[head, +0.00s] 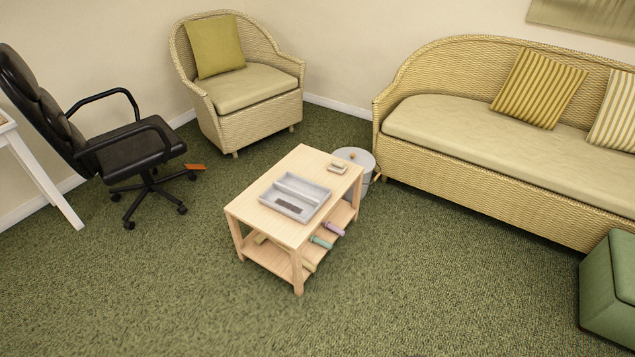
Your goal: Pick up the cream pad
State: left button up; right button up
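A small cream block-like thing (338,168) lies flat near the far right end of the light wooden table (257,213). It may be the cream pad, but it is too small to tell for sure. A grey divided tray (322,195) sits on the middle of the same tabletop, apart from the cream thing. A dark flat piece (288,206) lies in the tray's near compartment. Neither of my grippers is in view.
A round grey bin (358,158) stands behind the table. Several coloured rolls, one purple (334,229), lie on its lower shelf. A wicker sofa (460,165), armchair (255,90), black office chair (130,150) and green ottoman (610,285) surround it. The front carpet is clear.

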aim_at(336, 167)
jog(key=i+l+u, duration=0.1)
jog(key=u, duration=0.35)
jog(key=i+l+u, duration=0.2)
jog(key=u, duration=0.3)
jog(key=i+l+u, duration=0.1)
jog(key=i+l, duration=0.15)
jog(key=i+l+u, duration=0.1)
jog(key=l, duration=0.3)
jog(key=i+l+u, duration=0.1)
jog(key=i+l, duration=0.4)
jog(key=l, duration=0.2)
jog(key=i+l, duration=0.2)
jog(key=l, duration=0.15)
